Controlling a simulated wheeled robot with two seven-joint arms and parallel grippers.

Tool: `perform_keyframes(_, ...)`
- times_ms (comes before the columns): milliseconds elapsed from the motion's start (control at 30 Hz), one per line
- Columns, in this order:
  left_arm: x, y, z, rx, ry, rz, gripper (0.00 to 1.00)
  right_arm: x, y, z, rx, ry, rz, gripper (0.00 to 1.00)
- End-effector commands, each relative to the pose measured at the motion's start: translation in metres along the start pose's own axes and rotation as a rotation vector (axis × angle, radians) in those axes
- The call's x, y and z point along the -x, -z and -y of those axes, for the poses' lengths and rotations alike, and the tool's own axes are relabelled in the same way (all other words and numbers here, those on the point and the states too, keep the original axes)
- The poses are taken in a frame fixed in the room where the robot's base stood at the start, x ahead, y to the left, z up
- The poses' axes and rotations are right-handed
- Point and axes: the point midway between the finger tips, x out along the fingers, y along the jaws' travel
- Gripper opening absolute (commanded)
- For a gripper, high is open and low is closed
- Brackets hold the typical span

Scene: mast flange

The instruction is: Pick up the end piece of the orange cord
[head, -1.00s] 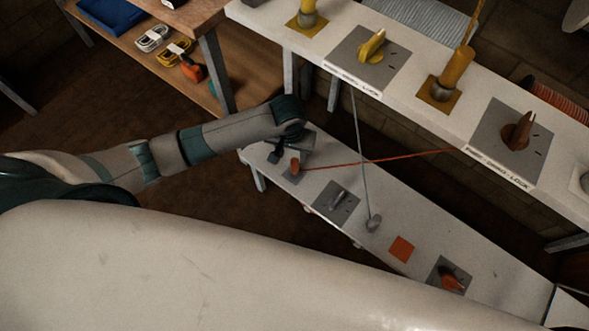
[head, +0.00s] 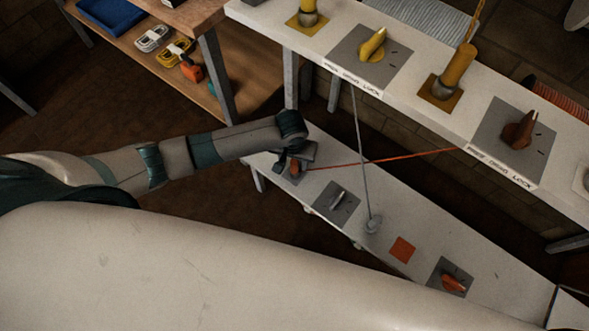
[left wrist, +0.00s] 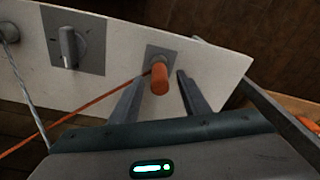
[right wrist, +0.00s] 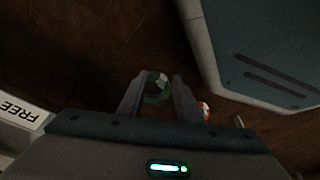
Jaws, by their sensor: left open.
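The orange end piece (head: 295,168) stands on a small grey square plate near the far left end of the low white bench (head: 400,217). The orange cord (head: 385,160) runs from it to the right, up to the higher bench. My left gripper (head: 288,160) is at the end piece. In the left wrist view the end piece (left wrist: 160,78) shows between the two open fingers of my left gripper (left wrist: 163,76), with a gap on each side; contact is not visible.
A grey cord (head: 362,160) hangs to a grey end piece (head: 374,224) on the low bench. A grey switch (head: 338,199), an orange square (head: 403,249) and an orange switch (head: 453,283) also sit there. The higher white bench (head: 430,120) runs along behind, with yellow fittings.

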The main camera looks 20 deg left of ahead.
Motion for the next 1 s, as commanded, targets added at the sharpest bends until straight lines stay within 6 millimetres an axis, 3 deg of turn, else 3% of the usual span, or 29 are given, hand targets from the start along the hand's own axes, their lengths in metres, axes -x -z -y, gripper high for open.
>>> perform_keyframes(200,-0.023,0.0,-0.001,-0.001,0.0,-0.001,0.42,0.008,0.011,0.001,0.001,0.0,-0.01,0.31)
perform_keyframes(700,-0.025,0.0,-0.001,-0.001,0.0,-0.001,0.42,0.008,0.004,0.001,0.0,0.001,0.0,0.31)
perform_keyframes(733,-0.025,0.0,-0.001,-0.001,0.0,-0.001,0.4,0.008,0.004,0.001,0.0,0.001,0.001,0.31)
perform_keyframes(900,-0.025,0.0,-0.001,-0.001,0.0,-0.001,0.0,0.008,0.003,0.001,0.0,0.001,0.002,0.31)
perform_keyframes(1000,-0.025,0.0,-0.001,-0.001,0.0,-0.002,0.0,0.008,0.003,0.001,0.0,0.001,0.001,0.31)
